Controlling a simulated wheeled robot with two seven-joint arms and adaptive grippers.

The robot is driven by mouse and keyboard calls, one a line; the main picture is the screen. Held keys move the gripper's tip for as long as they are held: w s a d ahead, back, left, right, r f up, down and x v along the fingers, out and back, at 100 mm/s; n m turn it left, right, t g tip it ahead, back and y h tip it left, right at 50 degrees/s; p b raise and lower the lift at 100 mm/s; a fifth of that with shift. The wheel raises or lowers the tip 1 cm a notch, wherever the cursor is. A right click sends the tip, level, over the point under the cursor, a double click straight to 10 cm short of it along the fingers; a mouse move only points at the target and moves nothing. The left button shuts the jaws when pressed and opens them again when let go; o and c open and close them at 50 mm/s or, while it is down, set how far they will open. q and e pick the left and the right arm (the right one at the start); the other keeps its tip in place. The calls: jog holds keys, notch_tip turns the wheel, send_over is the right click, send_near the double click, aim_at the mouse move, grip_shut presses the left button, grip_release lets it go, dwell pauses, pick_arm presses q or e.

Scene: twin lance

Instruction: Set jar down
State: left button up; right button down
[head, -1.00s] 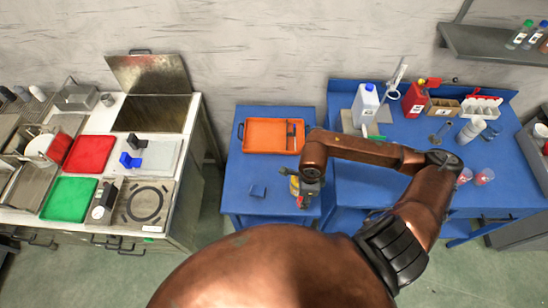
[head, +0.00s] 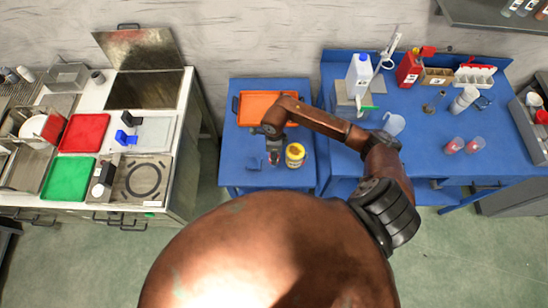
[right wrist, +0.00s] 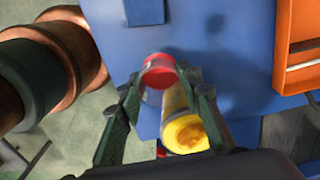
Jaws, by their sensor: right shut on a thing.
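In the right wrist view the red-topped jar (right wrist: 158,70) is blurred between the fingers (right wrist: 165,95). The yellow jar (head: 295,155) stands on the table just right of the gripper; it also shows in the right wrist view (right wrist: 185,133), close by the right finger. Whether the red-topped jar touches the table is unclear. My left gripper is out of view.
An orange tray (head: 248,110) fills the table's back. Two red-filled cups (head: 454,146) and a clear pitcher (head: 394,124) stand on the larger blue bench. The table's front strip is clear.

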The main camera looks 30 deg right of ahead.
notch_tip(320, 180, down, 2)
jog(key=shift+a+f+p, duration=0.1)
jog(key=shift+f+p, duration=0.05)
jog(key=shift+p, duration=0.15)
jog(key=shift+f, duration=0.35)
jog(key=shift+f, duration=0.15)
jog(key=c, duration=1.4)
grip_release()
jog(key=shift+r, duration=0.2)
notch_tip(320, 180, up, 12)
jog(key=shift+f+b, duration=0.1)
jog(key=shift+b, duration=0.45)
